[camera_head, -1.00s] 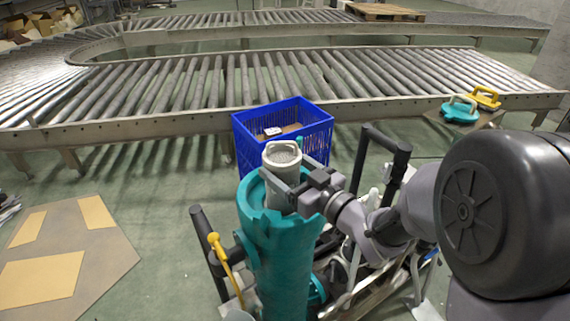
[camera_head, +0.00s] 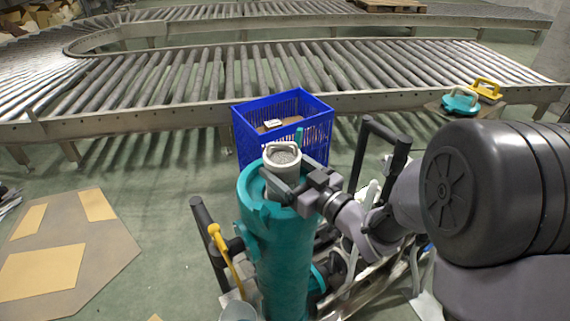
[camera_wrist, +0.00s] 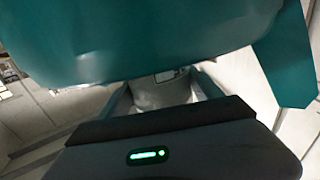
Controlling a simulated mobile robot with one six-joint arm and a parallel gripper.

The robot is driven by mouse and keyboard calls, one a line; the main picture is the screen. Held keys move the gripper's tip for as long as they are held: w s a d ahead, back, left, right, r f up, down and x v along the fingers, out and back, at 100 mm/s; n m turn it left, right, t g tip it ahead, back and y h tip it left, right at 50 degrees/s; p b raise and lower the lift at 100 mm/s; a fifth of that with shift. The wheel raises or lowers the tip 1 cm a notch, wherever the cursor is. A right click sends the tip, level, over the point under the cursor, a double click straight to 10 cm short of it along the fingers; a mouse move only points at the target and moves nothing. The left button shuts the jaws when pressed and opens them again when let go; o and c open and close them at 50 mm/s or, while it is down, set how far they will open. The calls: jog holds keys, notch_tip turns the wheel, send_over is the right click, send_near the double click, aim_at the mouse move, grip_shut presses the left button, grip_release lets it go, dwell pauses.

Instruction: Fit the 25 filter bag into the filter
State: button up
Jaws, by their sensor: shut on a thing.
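The filter is an upright teal cylinder (camera_head: 275,250) in the middle of the head view. The filter bag (camera_head: 283,157), pale grey-white with a looped rim and a grey mesh top, stands upright at the filter's open top. Its upper part shows above the filter's rim and its lower part is hidden. My gripper (camera_head: 285,187) is shut on the bag's side, just at the rim. In the wrist view a pale part of the bag (camera_wrist: 163,90) shows between the fingers, beneath the teal filter body (camera_wrist: 140,35). The number on the bag cannot be read.
A blue crate (camera_head: 240,140) with a small white item stands behind the filter. A cart with a black handle (camera_head: 372,150) is to the right. A yellow-handled tool (camera_head: 222,255) is at the filter's left. Roller conveyors (camera_head: 190,80) run behind; cardboard (camera_head: 50,265) lies on the floor left.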

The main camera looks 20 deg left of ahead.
jog(key=shift+f, duration=1.45)
jog(key=shift+r+p, duration=4.1)
jog(key=shift+r, duration=3.45)
jog(key=shift+b, duration=0.9)
